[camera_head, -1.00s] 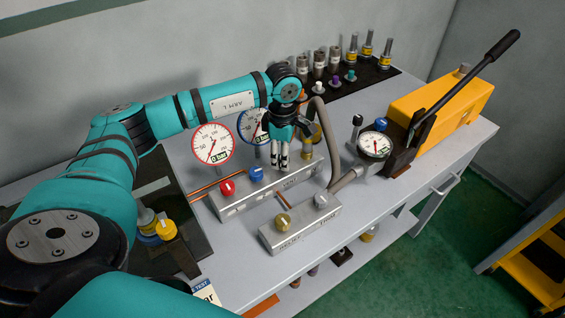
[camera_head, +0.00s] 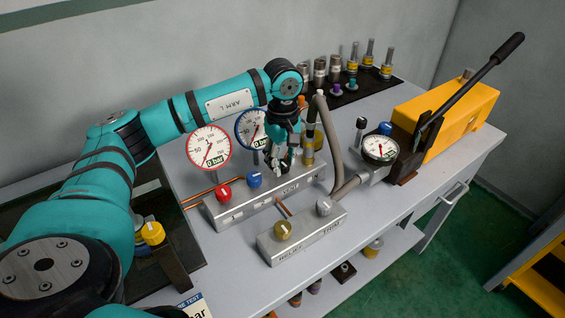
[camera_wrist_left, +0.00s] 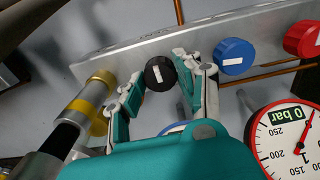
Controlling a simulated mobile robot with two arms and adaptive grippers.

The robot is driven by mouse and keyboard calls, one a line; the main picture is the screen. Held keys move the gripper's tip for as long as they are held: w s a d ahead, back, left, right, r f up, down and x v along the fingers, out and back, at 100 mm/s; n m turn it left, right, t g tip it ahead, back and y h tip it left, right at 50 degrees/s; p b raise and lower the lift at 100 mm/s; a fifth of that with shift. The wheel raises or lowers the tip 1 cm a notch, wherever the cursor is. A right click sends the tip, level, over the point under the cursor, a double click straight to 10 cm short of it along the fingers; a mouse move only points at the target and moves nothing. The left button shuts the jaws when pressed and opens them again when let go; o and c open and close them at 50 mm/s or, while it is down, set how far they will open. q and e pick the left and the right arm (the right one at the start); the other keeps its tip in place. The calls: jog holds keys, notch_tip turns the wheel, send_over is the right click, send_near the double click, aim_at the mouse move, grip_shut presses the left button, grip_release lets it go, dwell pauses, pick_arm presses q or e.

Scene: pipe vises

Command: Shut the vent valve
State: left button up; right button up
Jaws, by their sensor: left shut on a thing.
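A black round knob (camera_wrist_left: 160,72) with a white mark sits on the grey manifold block (camera_head: 222,216), which also shows in the left wrist view (camera_wrist_left: 110,60). Its white mark runs across the block, unlike the mark on the blue knob (camera_wrist_left: 234,56), which runs along it. My left gripper (camera_head: 281,163) is down at the block, to the right of the blue knob in the head view. In the left wrist view its fingers (camera_wrist_left: 158,78) are shut on the black knob, one on each side. My right gripper is not in view.
A red knob (camera_head: 223,193) stands left of the blue one. Red-rimmed (camera_head: 208,149) and blue-rimmed (camera_head: 251,125) gauges stand close behind, both showing 0 bar. A front block (camera_head: 302,240) carries yellow and grey knobs. A hose (camera_head: 328,135) and yellow pump (camera_head: 445,115) are right.

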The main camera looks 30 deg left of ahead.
aim_at(283, 162)
pick_arm(q)
jog(key=shift+r, duration=0.1)
dwell(0.5)
jog(key=o, duration=1.1)
jog(key=shift+o, duration=0.2)
notch_tip(283, 162, up, 12)
